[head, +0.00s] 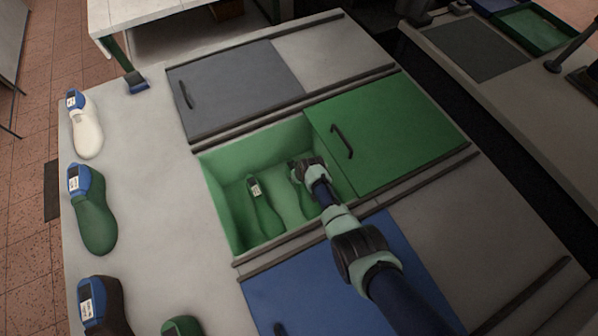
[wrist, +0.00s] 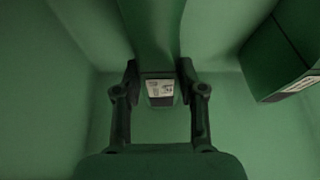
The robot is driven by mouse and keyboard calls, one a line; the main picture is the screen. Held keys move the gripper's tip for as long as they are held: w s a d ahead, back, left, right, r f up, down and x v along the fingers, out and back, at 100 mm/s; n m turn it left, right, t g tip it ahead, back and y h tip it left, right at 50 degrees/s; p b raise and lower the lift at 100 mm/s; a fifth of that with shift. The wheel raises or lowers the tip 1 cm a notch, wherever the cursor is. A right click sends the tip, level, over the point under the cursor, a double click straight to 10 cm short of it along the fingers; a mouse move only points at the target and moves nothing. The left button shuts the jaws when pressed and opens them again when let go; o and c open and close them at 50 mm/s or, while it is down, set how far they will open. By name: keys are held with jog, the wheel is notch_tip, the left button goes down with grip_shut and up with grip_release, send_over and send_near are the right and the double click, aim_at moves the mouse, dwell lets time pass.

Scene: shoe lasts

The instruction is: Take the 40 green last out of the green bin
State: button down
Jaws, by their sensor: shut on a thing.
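The green bin (head: 222,179) is open, with its green lid (head: 390,130) slid to the right. Two green lasts are inside it. My gripper (head: 303,168) reaches into the bin's right part and covers much of the right-hand last (head: 299,183). In the wrist view my gripper (wrist: 160,84) is shut on this green last (wrist: 157,40), with a finger on each side of its labelled end. The other green last (head: 264,212) stands to the left in the bin and shows at the right edge of the wrist view (wrist: 284,57). The label numbers are too small to read.
A grey lid (head: 232,90) lies behind the bin and a blue lid (head: 335,280) in front. Several lasts stand on the left worktop, including a white one (head: 87,130) and a green one (head: 95,215). The worktop (head: 150,200) between them and the bin is clear.

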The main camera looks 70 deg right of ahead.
notch_tip(320, 180, up, 19)
jog(key=p, duration=0.8)
